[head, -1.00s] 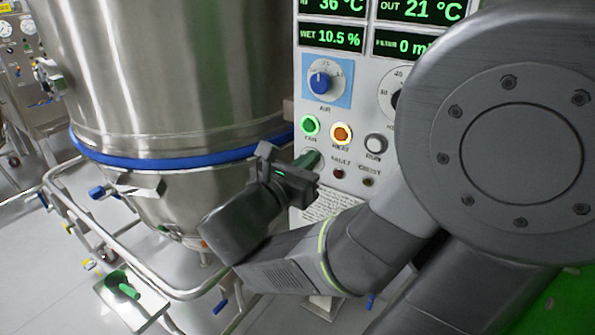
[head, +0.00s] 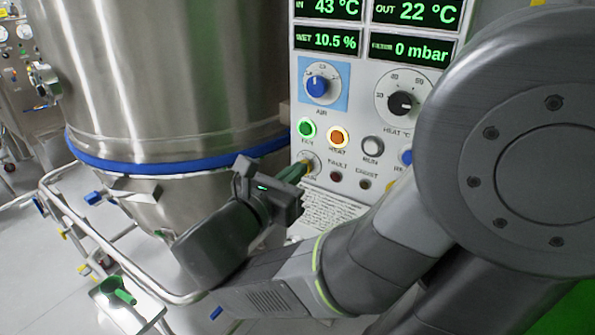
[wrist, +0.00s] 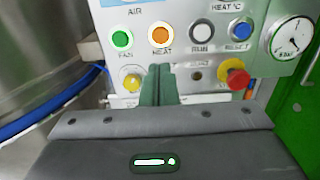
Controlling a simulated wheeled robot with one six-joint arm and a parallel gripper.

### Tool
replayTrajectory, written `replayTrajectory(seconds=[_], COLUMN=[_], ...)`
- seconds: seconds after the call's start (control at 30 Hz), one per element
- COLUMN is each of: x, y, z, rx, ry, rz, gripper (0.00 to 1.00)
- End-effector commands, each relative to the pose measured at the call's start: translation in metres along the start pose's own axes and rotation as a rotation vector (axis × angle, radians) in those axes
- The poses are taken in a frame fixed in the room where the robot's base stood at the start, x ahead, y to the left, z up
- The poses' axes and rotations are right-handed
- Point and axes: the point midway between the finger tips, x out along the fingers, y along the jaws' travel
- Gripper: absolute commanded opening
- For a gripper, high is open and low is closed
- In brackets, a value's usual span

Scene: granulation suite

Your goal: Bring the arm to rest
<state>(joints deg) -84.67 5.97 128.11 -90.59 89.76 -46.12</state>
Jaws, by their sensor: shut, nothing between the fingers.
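My gripper (head: 299,168) is in front of the lower left of the control panel (head: 375,62), with its green fingers together and nothing between them. In the wrist view the closed fingers (wrist: 158,84) point at the panel, below the lit orange HEAT button (wrist: 161,35). The green FAN button (wrist: 122,40) is lit too. In the head view the fingertips overlap a round control at the panel's lower left; I cannot tell whether they touch it. My arm reaches in from the right with its wrist bent.
A large steel vessel (head: 165,75) with a blue band stands left of the panel. Steel rails (head: 100,240) run below it. A gauge (wrist: 291,37) is at right.

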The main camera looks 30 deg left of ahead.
Motion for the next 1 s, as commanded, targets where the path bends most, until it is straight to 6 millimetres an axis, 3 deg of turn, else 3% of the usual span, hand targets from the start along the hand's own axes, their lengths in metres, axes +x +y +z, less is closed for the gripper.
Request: replayTrajectory(seconds=[0.43, 1.0], x=[0.007, 0.058], y=[0.000, -0.001], z=[0.001, 0.000], rx=[0.000, -0.001], ry=[-0.001, -0.001], rz=[-0.002, -0.004], gripper=[0.00, 0.00])
